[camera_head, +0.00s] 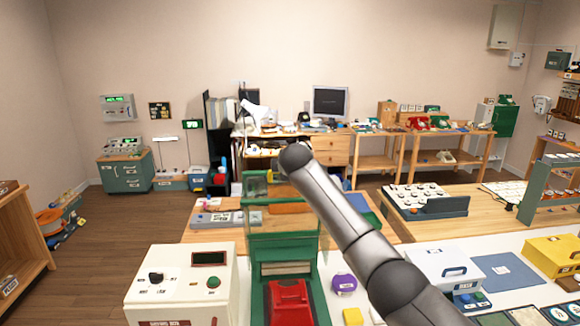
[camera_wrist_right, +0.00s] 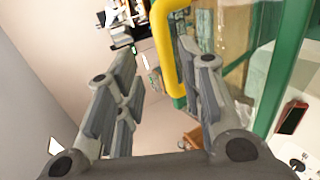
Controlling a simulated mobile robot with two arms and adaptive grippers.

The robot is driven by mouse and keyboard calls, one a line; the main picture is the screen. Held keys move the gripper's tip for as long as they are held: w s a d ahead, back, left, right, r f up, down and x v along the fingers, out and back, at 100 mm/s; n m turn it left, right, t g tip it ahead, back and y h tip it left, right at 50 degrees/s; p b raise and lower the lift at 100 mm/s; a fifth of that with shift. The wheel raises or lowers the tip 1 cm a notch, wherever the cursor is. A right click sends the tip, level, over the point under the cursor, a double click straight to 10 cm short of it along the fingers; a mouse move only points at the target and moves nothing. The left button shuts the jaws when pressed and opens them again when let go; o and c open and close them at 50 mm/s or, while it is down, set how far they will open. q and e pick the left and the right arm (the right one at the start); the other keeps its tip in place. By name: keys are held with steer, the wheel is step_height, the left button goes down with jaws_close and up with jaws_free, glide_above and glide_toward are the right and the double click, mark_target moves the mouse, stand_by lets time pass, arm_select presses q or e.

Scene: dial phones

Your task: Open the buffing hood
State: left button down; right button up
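The buffing hood (camera_head: 283,246) is a green frame with clear panels, standing in front of me in the head view, partly covered by my right arm. A red telephone body (camera_head: 289,302) is at its lower front. In the right wrist view, a yellow bar handle (camera_wrist_right: 170,50) stands beside the clear panel and green frame (camera_wrist_right: 290,75). My right gripper (camera_wrist_right: 163,85) is open, and the handle shows in the gap between its fingers; I cannot tell whether they touch it. In the head view my right gripper is hidden. My left gripper is out of view.
A cream machine (camera_head: 180,284) with a knob and green button stands left of the hood. A purple item (camera_head: 344,284) and a white box (camera_head: 446,269) are to its right. Wooden benches (camera_head: 480,205) with parts lie behind. Floor at the left (camera_head: 120,235) is clear.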

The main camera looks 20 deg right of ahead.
steer(key=v, duration=0.7)
steer(key=shift+s, duration=0.1)
stand_by(0.4)
